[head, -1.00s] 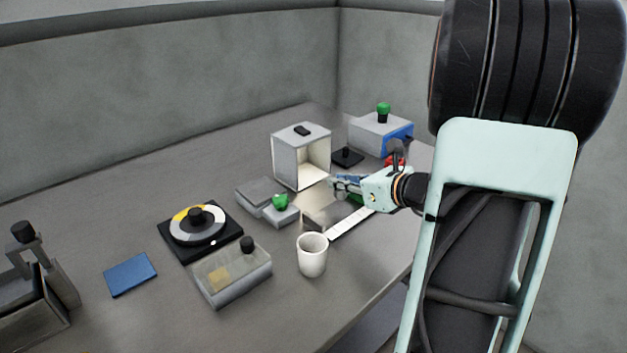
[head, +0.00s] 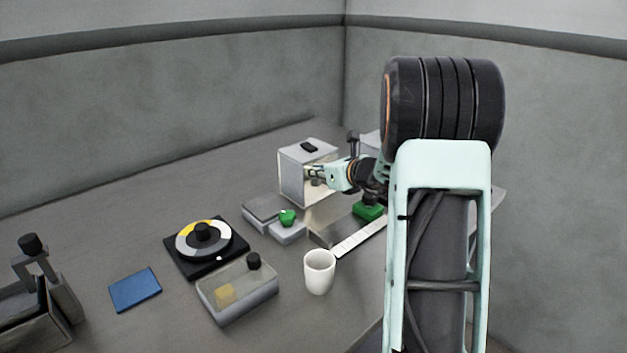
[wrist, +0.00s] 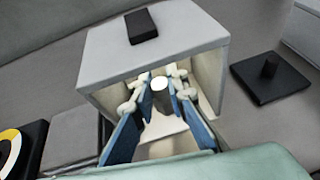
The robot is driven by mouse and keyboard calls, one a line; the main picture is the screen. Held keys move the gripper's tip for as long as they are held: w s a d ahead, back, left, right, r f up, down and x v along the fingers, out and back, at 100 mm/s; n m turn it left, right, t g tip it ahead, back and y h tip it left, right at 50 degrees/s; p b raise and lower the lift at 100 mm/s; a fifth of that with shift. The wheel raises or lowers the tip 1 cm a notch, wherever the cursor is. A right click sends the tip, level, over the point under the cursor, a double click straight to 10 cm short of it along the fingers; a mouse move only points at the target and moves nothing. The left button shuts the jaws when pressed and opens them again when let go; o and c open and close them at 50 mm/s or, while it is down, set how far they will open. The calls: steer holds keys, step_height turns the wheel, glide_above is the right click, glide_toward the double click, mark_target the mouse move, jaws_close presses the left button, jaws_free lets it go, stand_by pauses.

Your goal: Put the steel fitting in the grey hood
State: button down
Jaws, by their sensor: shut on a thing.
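The grey hood (head: 293,177) is a box with an open front and a black handle on top, standing toward the back of the table. It also shows in the wrist view (wrist: 185,30), its pale interior facing me. My gripper (head: 316,173) reaches into the hood's open front. In the wrist view my gripper (wrist: 158,98) has its blue-padded fingers on either side of the steel fitting (wrist: 160,86), a small pale grey cylinder with a round top. The fitting is held inside the mouth under the hood's roof. Its lower end and any contact with the hood floor cannot be made out.
A black plate with a post (wrist: 270,80) lies right of the hood. In front stand a green-knobbed grey block (head: 287,228), a green block (head: 368,211), a white strip (head: 360,237) and a white cup (head: 319,271). A round dial (head: 203,240) and lidded box (head: 237,290) are left.

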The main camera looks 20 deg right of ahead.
mark_target(319, 179)
steer(key=shift+w+a, duration=0.2)
steer(key=shift+w, duration=0.4)
steer(key=shift+f+b, duration=0.45)
steer(key=shift+f, duration=1.25)
steer(key=shift+f, duration=0.2)
steer(key=c, duration=1.9)
jaws_free()
steer(key=shift+r, duration=0.1)
steer(key=shift+r, duration=0.15)
steer(key=p+v, duration=0.1)
steer(key=v, duration=1.1)
